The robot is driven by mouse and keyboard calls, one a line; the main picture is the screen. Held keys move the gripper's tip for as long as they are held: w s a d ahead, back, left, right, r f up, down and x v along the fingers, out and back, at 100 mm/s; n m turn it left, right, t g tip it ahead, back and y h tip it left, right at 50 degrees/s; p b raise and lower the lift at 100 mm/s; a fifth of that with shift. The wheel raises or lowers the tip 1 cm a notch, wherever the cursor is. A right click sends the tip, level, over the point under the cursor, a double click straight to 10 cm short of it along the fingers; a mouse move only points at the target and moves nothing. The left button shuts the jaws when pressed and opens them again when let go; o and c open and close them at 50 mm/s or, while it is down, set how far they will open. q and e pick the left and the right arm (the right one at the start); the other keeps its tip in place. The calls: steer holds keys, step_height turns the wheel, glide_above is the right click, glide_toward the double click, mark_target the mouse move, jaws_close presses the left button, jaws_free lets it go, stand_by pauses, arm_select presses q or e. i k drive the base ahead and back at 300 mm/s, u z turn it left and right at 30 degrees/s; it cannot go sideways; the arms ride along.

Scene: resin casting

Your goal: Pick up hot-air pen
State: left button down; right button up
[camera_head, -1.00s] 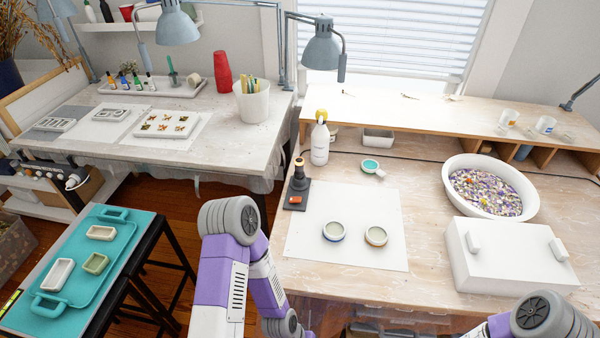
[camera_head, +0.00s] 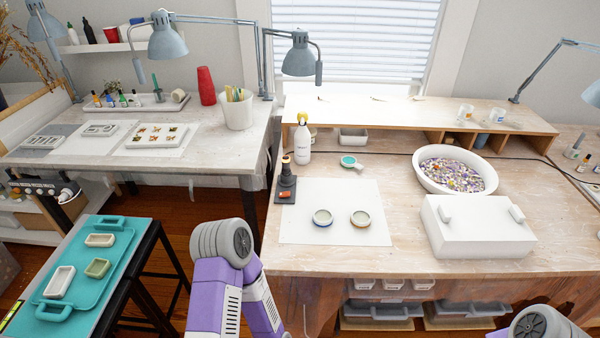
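A dark pen-like tool with a black body and a pale tip, likely the hot-air pen (camera_head: 286,178), stands upright in a dark holder with an orange-red patch (camera_head: 285,195). It is at the left edge of the right-hand workbench, beside a white sheet (camera_head: 325,233). My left arm rises at the lower middle, short of the bench. Its gripper is out of view. Only a joint of my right arm shows at the bottom right; its gripper is also out of view.
Two small round moulds (camera_head: 360,218) lie on the sheet. A white bottle (camera_head: 302,143) stands behind the pen. A white box (camera_head: 478,228) and a bowl of coloured pieces (camera_head: 455,182) are to the right. A teal tray (camera_head: 110,270) sits on a side stand at left.

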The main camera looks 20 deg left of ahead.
mark_target(286, 160)
steer(key=z, duration=0.95)
steer(key=i, duration=1.1)
steer(key=u, duration=2.85)
